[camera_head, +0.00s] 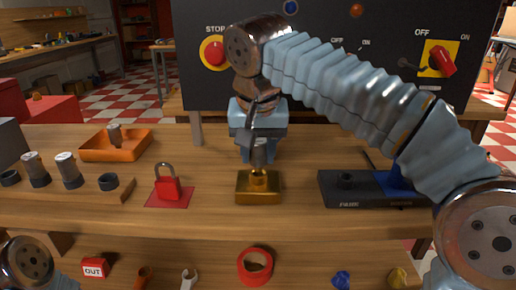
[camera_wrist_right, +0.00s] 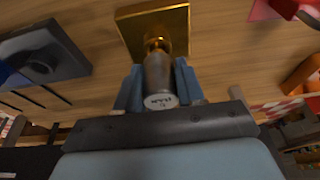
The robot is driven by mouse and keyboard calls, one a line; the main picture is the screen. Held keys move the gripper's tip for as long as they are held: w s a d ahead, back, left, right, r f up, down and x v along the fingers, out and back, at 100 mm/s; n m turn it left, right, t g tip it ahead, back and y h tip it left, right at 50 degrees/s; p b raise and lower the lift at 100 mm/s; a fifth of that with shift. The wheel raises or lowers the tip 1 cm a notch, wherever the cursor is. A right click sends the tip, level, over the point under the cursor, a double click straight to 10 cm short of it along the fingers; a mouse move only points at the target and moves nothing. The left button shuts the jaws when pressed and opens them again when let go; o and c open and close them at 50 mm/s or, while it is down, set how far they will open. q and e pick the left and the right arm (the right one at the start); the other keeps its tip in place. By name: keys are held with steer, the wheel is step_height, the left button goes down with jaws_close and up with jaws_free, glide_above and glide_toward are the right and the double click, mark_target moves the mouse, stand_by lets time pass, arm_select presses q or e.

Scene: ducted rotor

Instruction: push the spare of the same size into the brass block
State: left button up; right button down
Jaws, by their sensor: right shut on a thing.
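My right gripper (camera_head: 258,160) is shut on a grey metal cylinder, the spare (camera_wrist_right: 158,75), with a pale, marked end cap. It holds the spare upright over the brass block (camera_head: 258,190), a square base with a raised round collar. In the right wrist view the spare's far end meets the collar of the brass block (camera_wrist_right: 135,22); how deep it sits cannot be told. Two other silver-topped cylinders (camera_head: 68,172) stand in a wooden rack (camera_head: 85,190) at left. Another small grey cylinder (camera_head: 114,136) is in the orange tray (camera_head: 140,148). My left gripper is out of view.
A red padlock (camera_head: 168,187) stands on a red mat left of the brass block. A dark base (camera_head: 345,192) with a round socket and a blue part lies at right. A black switch panel (camera_head: 215,90) rises behind. A lower shelf holds red tape (camera_head: 243,270) and small items.

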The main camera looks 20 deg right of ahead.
steer(key=shift+f+b, duration=0.65)
steer(key=shift+f, duration=0.4)
steer(key=c, duration=0.6)
jaws_free()
